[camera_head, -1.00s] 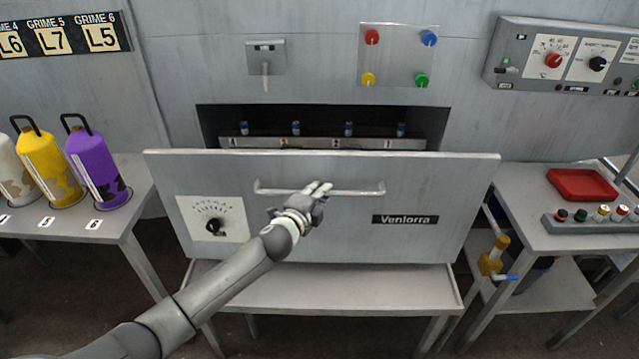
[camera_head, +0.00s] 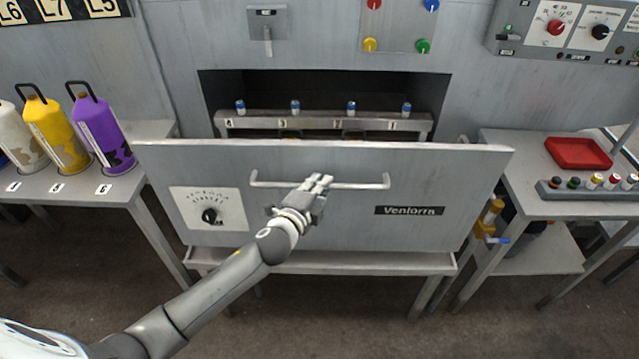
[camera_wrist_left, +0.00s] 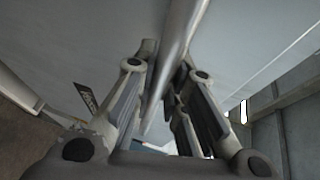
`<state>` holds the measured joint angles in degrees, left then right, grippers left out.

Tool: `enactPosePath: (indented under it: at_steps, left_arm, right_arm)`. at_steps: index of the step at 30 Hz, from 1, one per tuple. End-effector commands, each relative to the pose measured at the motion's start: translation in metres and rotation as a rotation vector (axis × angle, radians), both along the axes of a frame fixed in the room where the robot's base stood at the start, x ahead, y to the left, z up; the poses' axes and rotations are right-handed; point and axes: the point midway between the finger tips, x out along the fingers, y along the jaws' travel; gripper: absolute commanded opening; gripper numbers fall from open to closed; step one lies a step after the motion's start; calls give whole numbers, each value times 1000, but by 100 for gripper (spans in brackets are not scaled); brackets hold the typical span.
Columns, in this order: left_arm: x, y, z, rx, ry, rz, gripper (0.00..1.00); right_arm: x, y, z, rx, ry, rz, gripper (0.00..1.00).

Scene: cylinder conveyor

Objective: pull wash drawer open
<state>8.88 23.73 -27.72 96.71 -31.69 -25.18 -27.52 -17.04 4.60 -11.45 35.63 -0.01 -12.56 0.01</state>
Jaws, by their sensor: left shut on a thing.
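The wash drawer (camera_head: 300,225) has a wide grey front with a dial at its left and a "Venlorra" label at its right. It stands partly pulled out from the dark opening in the wall. Its long bar handle (camera_head: 355,186) runs across the upper front. My left gripper (camera_head: 318,183) is shut on the handle near its middle. In the left wrist view the handle bar (camera_wrist_left: 180,40) passes between the fingers of the gripper (camera_wrist_left: 160,95). My right gripper is out of view.
A left table (camera_head: 80,190) holds white, yellow and purple (camera_head: 102,130) bottles. A right table (camera_head: 560,207) holds a red tray (camera_head: 578,153) and a rack of small cylinders (camera_head: 590,187). A low shelf (camera_head: 330,262) lies under the drawer. Floor in front is clear.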

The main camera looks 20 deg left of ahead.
Motion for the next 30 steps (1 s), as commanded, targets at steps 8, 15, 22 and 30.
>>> enactPosePath:
  at_steps: [8, 15, 22, 30]
  left_arm:
    - [0, 1, 0, 0, 0, 1, 35]
    - [0, 0, 0, 0, 0, 1, 35]
    - [-9, 1, 1, 0, 1, 0, 35]
    - [-54, 7, 8, 0, 2, 0, 35]
  right_arm:
    - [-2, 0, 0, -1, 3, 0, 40]
    - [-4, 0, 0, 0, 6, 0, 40]
    - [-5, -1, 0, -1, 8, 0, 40]
    - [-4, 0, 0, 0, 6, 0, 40]
